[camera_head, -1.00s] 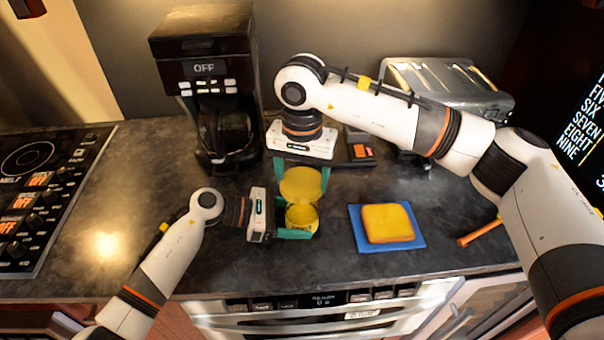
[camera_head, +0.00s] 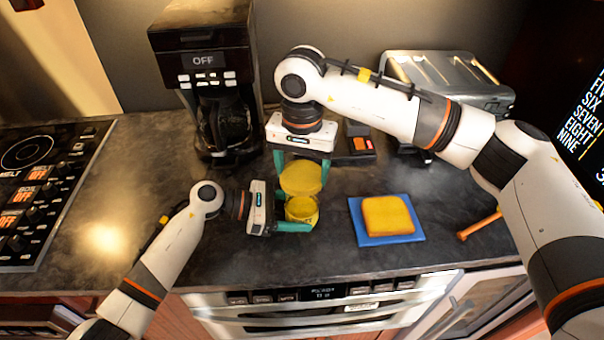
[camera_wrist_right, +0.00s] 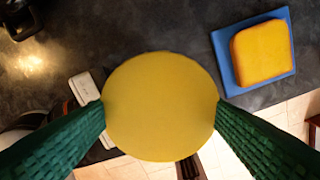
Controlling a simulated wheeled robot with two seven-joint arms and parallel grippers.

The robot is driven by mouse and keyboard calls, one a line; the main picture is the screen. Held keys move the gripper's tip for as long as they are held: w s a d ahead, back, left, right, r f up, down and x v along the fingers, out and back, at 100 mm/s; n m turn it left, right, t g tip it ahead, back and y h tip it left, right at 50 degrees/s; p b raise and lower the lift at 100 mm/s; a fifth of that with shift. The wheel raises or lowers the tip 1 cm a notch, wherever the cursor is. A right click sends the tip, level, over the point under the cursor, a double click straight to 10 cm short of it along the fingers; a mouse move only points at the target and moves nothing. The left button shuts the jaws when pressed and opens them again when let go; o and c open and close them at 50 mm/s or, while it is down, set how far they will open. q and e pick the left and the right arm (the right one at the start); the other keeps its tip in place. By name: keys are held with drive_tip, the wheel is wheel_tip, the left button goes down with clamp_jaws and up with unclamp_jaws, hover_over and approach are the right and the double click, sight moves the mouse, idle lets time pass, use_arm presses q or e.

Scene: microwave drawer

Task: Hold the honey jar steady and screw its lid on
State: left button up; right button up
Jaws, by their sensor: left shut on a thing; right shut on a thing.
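The yellow honey jar (camera_head: 301,213) stands on the dark counter, its open top partly visible. My left gripper (camera_head: 296,212) is shut on the jar from the left side, low near the counter. The round yellow lid (camera_head: 302,179) is held between the green fingers of my right gripper (camera_head: 302,172), above and slightly behind the jar's mouth in the head view. In the right wrist view the lid (camera_wrist_right: 160,106) fills the middle, with a finger on each side, and hides the jar. The lid appears apart from the jar.
A slice of bread (camera_head: 388,216) lies on a blue board (camera_head: 364,238) to the right. A coffee maker (camera_head: 205,80) and a toaster (camera_head: 445,85) stand at the back. A cooktop (camera_head: 35,190) is at the left. The counter's front edge is close to the jar.

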sight(302, 206)
drive_tip(key=shift+f, duration=1.95)
idle(3.8)
use_arm(q)
drive_tip(key=shift+o, duration=0.6)
drive_tip(key=c, duration=0.6)
drive_tip(key=shift+c, duration=0.8)
use_arm(e)
drive_tip(key=o, duration=1)
drive_tip(key=c, duration=1.2)
drive_tip(key=shift+o, duration=0.2)
drive_tip(key=m, duration=0.4)
drive_tip(key=shift+m, duration=0.3)
drive_tip(key=m, duration=0.4)
drive_tip(key=shift+m, duration=0.3)
drive_tip(key=m, duration=0.9)
